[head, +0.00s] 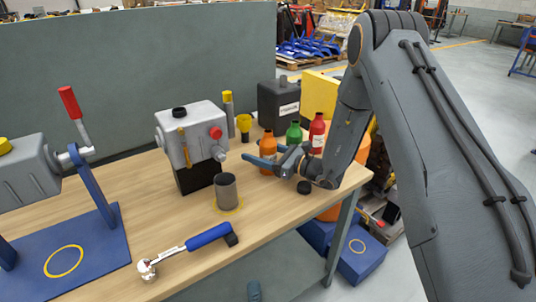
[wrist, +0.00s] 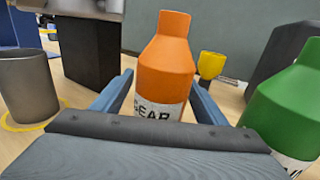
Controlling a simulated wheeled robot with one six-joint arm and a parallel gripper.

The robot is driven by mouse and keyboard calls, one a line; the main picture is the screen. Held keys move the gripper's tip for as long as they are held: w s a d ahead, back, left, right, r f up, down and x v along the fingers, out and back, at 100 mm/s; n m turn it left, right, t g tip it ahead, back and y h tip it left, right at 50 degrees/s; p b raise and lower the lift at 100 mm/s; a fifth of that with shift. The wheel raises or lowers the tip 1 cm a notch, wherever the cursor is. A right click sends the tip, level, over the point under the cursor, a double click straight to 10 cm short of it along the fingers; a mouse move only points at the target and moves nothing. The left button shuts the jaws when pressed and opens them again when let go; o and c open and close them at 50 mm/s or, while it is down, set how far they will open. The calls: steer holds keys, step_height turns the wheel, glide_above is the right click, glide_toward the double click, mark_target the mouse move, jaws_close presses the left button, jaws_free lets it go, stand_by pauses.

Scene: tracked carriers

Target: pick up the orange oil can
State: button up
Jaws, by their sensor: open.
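The orange oil can (head: 267,143) is an upright bottle on the wooden table, with a white label whose lettering is partly hidden. It also fills the centre of the wrist view (wrist: 165,68). My gripper (head: 261,155) is open, its blue fingers low at the can. In the wrist view the fingers of my gripper (wrist: 160,92) lie to the left and right of the can, with gaps beside it. I cannot tell whether either finger touches it. The can's base is hidden by the gripper.
A green bottle (head: 294,134) and a red bottle (head: 317,130) stand just right of the can. A yellow cup-like item (head: 244,125) is behind, and a grey metal cup (head: 226,190) is to the left. A black canister (head: 280,103) stands at the back.

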steer(key=shift+c, duration=0.3)
steer(key=c, duration=1.3)
steer(key=shift+o, duration=0.2)
steer(key=shift+r, duration=0.1)
